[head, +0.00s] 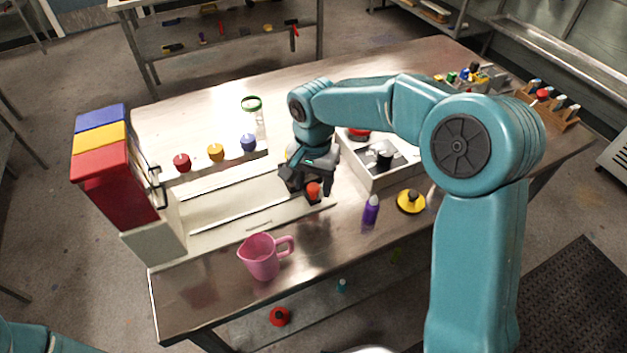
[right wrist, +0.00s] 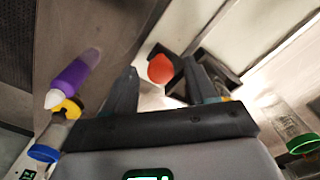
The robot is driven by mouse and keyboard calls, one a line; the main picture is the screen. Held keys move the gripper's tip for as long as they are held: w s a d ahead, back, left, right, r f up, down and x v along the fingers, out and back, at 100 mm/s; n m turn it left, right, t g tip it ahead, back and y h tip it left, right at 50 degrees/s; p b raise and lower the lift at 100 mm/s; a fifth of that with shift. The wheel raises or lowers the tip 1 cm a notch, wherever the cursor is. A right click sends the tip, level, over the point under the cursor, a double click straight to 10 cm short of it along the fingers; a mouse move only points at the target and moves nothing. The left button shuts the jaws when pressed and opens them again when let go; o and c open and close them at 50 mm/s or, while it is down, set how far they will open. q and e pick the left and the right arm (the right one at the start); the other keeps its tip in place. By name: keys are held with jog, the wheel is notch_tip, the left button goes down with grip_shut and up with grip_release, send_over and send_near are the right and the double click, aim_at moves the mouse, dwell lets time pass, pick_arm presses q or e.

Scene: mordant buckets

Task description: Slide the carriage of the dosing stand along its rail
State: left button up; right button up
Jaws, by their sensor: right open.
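The dosing stand (head: 152,240) is at the left of the bench, with red, yellow and blue hoppers on top. Its pale rail bed (head: 225,222) runs to the right. An orange-red knob (head: 313,190), apparently on the dark carriage, is at the rail's right end. My right gripper (head: 308,186) is open right at the knob, pointing down. In the right wrist view the knob (right wrist: 161,68) shows between the open fingers, with dark parts of the carriage (right wrist: 176,84) around it. Contact cannot be told. The left gripper is out of view.
A pink jug (head: 263,258) stands in front of the rail. A purple bottle (head: 371,210) and a yellow round item (head: 411,201) are to the right. A pale tray (head: 372,180) and a clear jar (head: 254,120) are behind. Red, orange and blue knobs line the rail's back.

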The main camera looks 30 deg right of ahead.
jog(key=shift+s, duration=0.1)
jog(key=c, duration=0.4)
grip_shut()
jog(key=a, duration=0.6)
jog(key=w+a, duration=0.1)
jog(key=a, duration=1.2)
jog(key=shift+w+a, duration=0.1)
jog(key=shift+w, duration=0.05)
jog(key=shift+o, duration=2)
grip_release()
jog(key=shift+w, duration=0.1)
